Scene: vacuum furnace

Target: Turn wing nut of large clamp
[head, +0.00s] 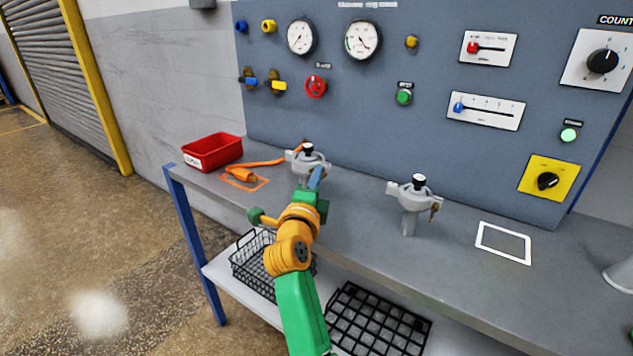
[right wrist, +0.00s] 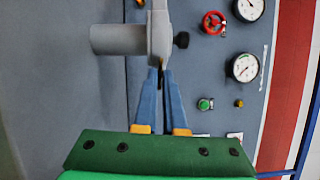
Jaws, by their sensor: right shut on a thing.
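Two grey clamps stand on posts on the bench, a left one (head: 307,160) and a right one (head: 418,193); both have black tops, and I cannot tell for sure which is larger. My right gripper (head: 317,178) reaches the front of the left clamp. In the right wrist view, the blue fingers of my right gripper (right wrist: 162,85) close on a small dark wing nut (right wrist: 161,72) at the edge of the grey clamp (right wrist: 158,30). The fingers hide most of the nut. The right clamp's brass wing nut (head: 435,208) shows free. My left gripper is out of view.
A red bin (head: 212,151) and an orange hose tool (head: 241,175) lie left of the left clamp. The panel (head: 345,95) with gauges and knobs rises close behind. A white-outlined area (head: 503,241) is empty. Black wire baskets (head: 375,320) sit on the lower shelf.

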